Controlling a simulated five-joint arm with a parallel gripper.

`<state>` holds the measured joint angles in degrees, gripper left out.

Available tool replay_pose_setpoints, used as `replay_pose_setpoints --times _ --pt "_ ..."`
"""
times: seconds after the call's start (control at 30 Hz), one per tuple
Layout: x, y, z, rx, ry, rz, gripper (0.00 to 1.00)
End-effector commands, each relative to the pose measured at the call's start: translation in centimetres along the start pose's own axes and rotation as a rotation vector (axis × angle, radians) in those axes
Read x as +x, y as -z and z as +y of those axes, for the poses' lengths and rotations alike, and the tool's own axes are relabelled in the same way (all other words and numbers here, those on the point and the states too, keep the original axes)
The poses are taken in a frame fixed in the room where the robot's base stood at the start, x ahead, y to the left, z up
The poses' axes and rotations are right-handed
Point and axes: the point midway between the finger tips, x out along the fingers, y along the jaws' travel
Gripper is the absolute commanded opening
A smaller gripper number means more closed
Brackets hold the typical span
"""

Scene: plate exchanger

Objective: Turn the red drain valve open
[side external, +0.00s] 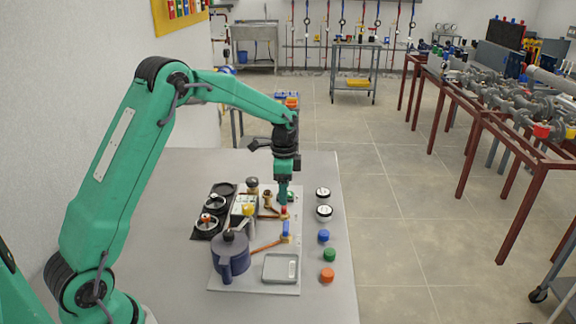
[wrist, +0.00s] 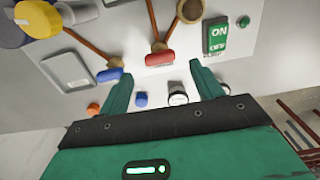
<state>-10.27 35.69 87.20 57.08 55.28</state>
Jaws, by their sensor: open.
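The red drain valve handle (wrist: 160,58) sits at the end of a copper pipe on the white panel (wrist: 75,35). In the wrist view my gripper (wrist: 163,76) is open, with its two green fingers apart, one to each side of the red handle and just short of it in the picture. In the side view the red handle (side external: 284,210) shows small, right below my gripper (side external: 283,202). I cannot tell whether the fingers touch it. A blue valve handle (wrist: 109,75) is beside it, left in the wrist view, and also shows in the side view (side external: 285,229).
Two round white gauges (side external: 323,211) and blue, green and orange caps (side external: 328,275) lie right of the panel. An ON/OFF switch (wrist: 217,37) is near the right finger.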

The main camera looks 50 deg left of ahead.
Motion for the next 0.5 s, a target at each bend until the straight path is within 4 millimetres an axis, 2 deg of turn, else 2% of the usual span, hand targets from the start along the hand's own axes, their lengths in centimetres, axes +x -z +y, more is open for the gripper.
replay_pose_setpoints --times 0.2,0.5 --pt "2.8 0.0 0.1 0.0 -0.003 -0.002 0.65" --pt "4.4 0.0 0.1 0.0 -0.001 -0.001 0.65"
